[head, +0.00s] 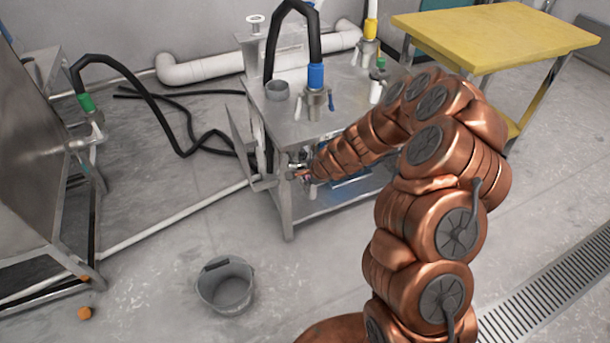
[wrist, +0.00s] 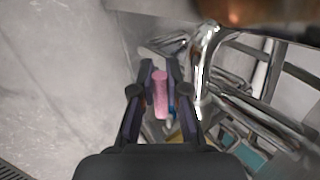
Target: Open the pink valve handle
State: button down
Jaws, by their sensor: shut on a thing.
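The pink valve handle (wrist: 160,95) shows in the wrist view as a short pink bar between the two fingers. My gripper (wrist: 160,72) is shut on it, with one dark finger along each side. A shiny bent metal pipe (wrist: 203,65) stands just right of the fingers in the wrist view. In the head view my gripper (head: 303,174) reaches the front left side of the metal table (head: 330,125), below its top. The handle is too small there to make out clearly, and my arm hides part of the table.
A grey bucket (head: 226,287) stands on the floor in front of the table. Black hoses (head: 165,122) and a white pipe (head: 170,222) lie to the left, near a metal machine (head: 30,150). A yellow table (head: 497,36) stands at the back right.

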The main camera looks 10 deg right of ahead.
jog(key=shift+f+h, duration=0.5)
jog(key=shift+h, duration=0.1)
jog(key=c, duration=1.2)
grip_release()
jog(key=shift+o, duration=0.2)
jog(key=v, duration=1.2)
jog(key=shift+s+f, duration=0.1)
